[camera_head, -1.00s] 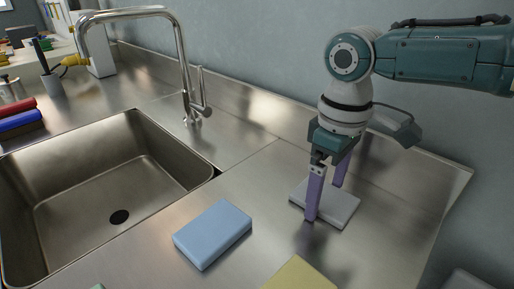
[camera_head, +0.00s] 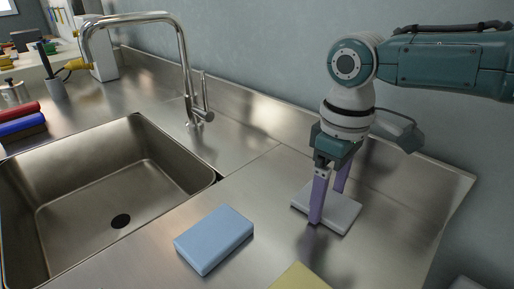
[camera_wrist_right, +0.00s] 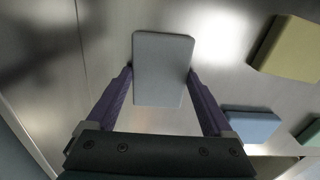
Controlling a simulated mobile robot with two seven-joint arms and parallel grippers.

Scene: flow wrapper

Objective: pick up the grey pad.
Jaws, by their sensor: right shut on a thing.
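The grey pad (camera_head: 341,209) is a flat light-grey block lying on the steel counter at the right in the head view. My right gripper (camera_head: 328,205) points down with its two purple fingers on opposite sides of the pad, shut on it. In the right wrist view the grey pad (camera_wrist_right: 163,62) sits between the fingertips, which meet its side edges. No clear gap shows beneath the pad. My left gripper is not in view.
A blue block (camera_head: 214,240) lies left of the pad, and a yellow block (camera_head: 300,278) lies at the front edge of the picture. A sink (camera_head: 110,190) with a tall tap (camera_head: 181,60) is at the left. The wall stands behind the counter.

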